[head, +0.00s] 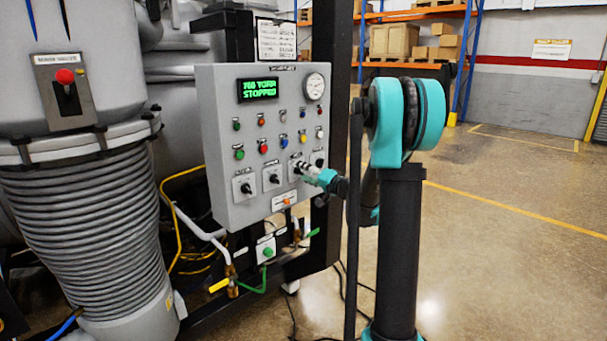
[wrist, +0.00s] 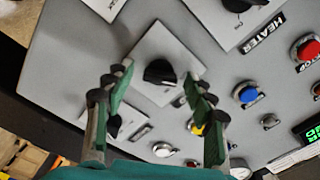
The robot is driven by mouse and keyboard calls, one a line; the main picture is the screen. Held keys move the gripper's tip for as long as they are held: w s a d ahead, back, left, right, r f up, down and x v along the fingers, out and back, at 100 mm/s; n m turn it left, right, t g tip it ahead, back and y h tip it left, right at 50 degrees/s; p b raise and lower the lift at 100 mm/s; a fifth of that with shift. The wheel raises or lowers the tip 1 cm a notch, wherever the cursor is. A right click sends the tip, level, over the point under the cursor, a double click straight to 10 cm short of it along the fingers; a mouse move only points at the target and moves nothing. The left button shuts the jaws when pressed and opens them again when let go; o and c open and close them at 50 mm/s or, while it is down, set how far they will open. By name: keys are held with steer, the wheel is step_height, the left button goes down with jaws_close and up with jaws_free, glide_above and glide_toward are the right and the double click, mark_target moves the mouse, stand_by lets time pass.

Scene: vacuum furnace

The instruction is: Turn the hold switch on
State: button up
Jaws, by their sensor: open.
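The grey control panel (head: 228,150) has a row of black rotary switches on white plates along its lower part. In the wrist view a black switch knob (wrist: 160,73) on its white plate lies between and beyond my fingertips. Its label cannot be read, so I cannot tell from lettering that it is the hold switch. My gripper (wrist: 157,82) is open, one finger either side of the knob, with no clear contact. In the head view my gripper (head: 305,168) is at the right end of the switch row and partly covers it.
A switch (wrist: 240,4) labelled HEATER is beside that knob, and another switch (wrist: 115,122) is behind my left finger. Coloured buttons, including a blue one (wrist: 246,95) and a red one (wrist: 306,48), are close by. The display (head: 258,89) reads STOPPED.

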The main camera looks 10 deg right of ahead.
steer(key=shift+c, duration=0.6)
steer(key=c, duration=1)
steer(key=shift+c, duration=0.2)
steer(key=m, duration=1.1)
steer(key=shift+m, duration=0.4)
steer(key=o, duration=1.2)
steer(key=shift+c, duration=0.2)
